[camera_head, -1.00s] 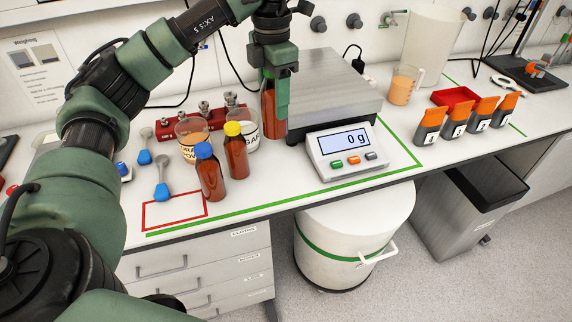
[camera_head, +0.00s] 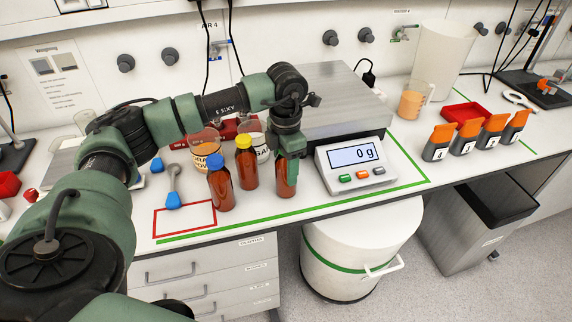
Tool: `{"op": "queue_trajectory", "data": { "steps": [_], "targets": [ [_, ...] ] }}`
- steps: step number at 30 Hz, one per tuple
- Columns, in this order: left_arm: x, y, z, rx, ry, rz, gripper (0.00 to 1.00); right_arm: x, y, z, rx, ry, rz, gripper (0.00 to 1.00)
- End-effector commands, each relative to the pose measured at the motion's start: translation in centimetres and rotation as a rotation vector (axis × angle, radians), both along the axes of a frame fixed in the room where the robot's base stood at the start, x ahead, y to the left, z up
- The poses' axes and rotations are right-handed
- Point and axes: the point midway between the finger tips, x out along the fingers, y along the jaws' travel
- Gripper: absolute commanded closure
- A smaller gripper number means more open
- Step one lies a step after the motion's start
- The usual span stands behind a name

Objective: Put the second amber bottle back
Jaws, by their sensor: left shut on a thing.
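My left gripper (camera_head: 287,150) is shut on an amber bottle (camera_head: 285,185), just left of the scale's display. The gripper hides this bottle's cap, and I cannot tell whether its base touches the bench. An amber bottle with a yellow cap (camera_head: 246,166) stands upright just to its left. An amber bottle with a blue cap (camera_head: 221,187) stands upright further left, near the red outlined square (camera_head: 184,203). My right gripper is not in view.
The scale (camera_head: 355,166) reads 0 g and its plate (camera_head: 335,95) is empty. Labelled beakers (camera_head: 206,150) stand behind the bottles. A scoop with a blue end (camera_head: 173,190) lies left. Orange-topped containers (camera_head: 466,138) stand at right. The bench's front edge is close to the bottles.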

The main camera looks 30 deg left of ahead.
Motion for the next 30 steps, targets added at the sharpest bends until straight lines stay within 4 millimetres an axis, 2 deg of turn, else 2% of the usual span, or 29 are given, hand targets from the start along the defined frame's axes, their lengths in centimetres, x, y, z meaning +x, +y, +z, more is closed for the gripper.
{"op": "queue_trajectory", "data": {
  "steps": [9,10,12,24,26,30],
  "targets": [
    [0.0,0.0,-0.4,-0.001,-0.002,0.0,1.0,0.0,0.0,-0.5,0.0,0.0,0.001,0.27],
    [0.0,0.0,-0.3,0.0,-0.001,0.0,0.4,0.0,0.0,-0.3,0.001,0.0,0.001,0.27],
    [0.0,0.0,-0.2,0.0,-0.001,0.0,0.27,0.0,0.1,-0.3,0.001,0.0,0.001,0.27],
    [0.1,0.0,0.4,0.0,-0.002,0.0,0.27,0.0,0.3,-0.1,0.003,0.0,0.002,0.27],
    [0.2,-0.1,1.1,-0.002,-0.006,0.0,0.27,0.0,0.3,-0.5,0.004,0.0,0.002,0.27],
    [0.2,-0.1,3.7,-0.002,-0.008,0.0,0.27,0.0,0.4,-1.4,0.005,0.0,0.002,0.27]
  ]
}}
